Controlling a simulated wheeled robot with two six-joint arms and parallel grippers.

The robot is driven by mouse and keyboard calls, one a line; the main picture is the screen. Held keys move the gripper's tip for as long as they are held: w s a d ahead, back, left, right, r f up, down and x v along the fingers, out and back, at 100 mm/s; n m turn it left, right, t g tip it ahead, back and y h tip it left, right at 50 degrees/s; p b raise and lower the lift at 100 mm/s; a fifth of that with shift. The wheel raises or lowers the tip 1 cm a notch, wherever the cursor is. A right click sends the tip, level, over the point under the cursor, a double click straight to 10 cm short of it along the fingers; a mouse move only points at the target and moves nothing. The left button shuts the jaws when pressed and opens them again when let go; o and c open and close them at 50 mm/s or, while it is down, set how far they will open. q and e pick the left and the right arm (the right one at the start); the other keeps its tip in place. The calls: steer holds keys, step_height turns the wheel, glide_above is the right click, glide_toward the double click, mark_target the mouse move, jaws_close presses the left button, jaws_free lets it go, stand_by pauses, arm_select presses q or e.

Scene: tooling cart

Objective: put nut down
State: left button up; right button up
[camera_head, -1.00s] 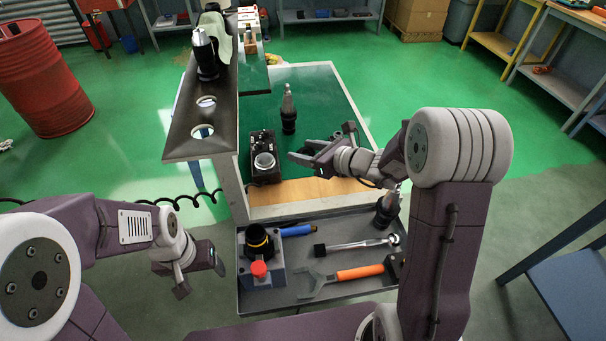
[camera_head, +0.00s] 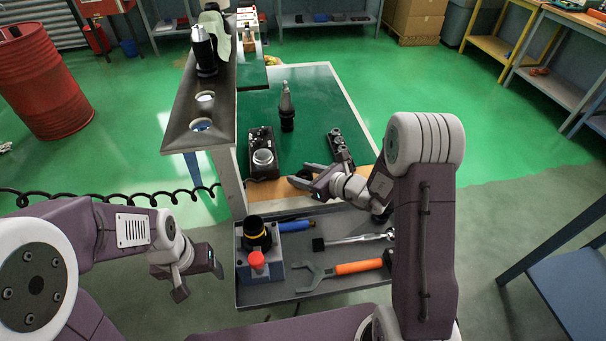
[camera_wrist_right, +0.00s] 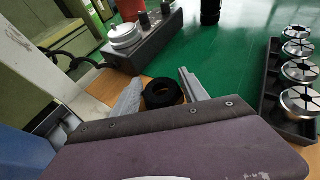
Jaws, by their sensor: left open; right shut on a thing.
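The nut, a black ring (camera_wrist_right: 163,93), is between the two fingers of my right gripper (camera_wrist_right: 160,95) in the right wrist view. In the head view my right gripper (camera_head: 303,178) is shut on the nut (camera_head: 299,183), over the wooden front strip (camera_head: 270,190) of the green bench top. Whether the nut touches the wood I cannot tell. My left gripper (camera_head: 198,277) is open and empty, left of the grey tool tray.
A black block with a chrome ring (camera_head: 262,157) stands left of the right gripper. A rack of collets (camera_head: 340,148) lies behind it. A tapered tool holder (camera_head: 287,105) stands farther back. The grey tray (camera_head: 300,294) holds a wrench (camera_head: 340,272) and other tools.

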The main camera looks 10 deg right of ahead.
steer(key=shift+f, duration=0.1)
steer(key=o, duration=1.2)
steer(key=shift+s, duration=0.1)
steer(key=shift+o, duration=1.3)
steer(key=shift+d+r, duration=0.1)
steer(key=shift+r, duration=0.25)
steer(key=v, duration=0.7)
steer(key=shift+s, duration=0.2)
